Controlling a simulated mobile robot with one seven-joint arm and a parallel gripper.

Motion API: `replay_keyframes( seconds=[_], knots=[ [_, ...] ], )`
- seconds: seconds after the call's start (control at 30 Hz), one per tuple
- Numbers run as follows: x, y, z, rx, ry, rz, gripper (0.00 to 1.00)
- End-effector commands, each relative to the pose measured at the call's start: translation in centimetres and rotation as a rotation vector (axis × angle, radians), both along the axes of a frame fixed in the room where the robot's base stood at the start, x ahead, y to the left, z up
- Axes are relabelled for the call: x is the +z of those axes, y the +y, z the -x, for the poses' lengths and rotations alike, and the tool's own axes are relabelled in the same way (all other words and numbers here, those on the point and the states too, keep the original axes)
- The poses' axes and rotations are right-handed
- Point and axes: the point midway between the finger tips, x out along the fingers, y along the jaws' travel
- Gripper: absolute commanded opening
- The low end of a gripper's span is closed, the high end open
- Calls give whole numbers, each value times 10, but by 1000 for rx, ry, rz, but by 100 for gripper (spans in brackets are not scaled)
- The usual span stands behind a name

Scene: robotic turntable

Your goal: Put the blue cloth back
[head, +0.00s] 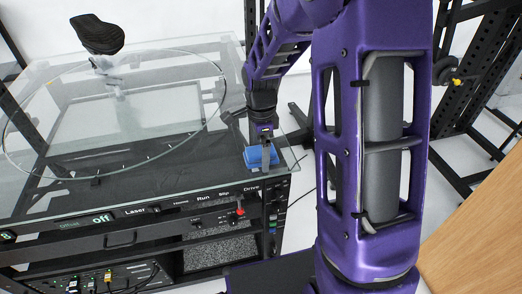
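The blue cloth (253,160) is a small blue block-like piece at the right front corner of the glass-topped turntable table (180,172). My gripper (266,165) points straight down at it, with a grey finger in front of the cloth and hiding part of it. I see the gripper nearly edge-on, so the gap between its fingers is hidden. I cannot tell whether it grips the cloth or only stands around or beside it.
A large clear disc (120,172) covers much of the table, with a black seat-like object (98,35) at its back. A control panel (110,215) with a red knob (240,208) lines the front. A wooden surface (480,240) stands at right.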

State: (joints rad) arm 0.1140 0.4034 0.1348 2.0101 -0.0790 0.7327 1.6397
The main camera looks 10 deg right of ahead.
Motion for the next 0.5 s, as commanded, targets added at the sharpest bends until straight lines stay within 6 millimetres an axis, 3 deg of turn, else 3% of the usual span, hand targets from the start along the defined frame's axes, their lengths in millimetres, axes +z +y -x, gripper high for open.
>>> replay_keyframes(
  seconds=[0.27,0.5],
  knots=[
    [8,0,0,0,-2,0,100],
    [54,0,-1,1,-6,1,100]
  ],
)
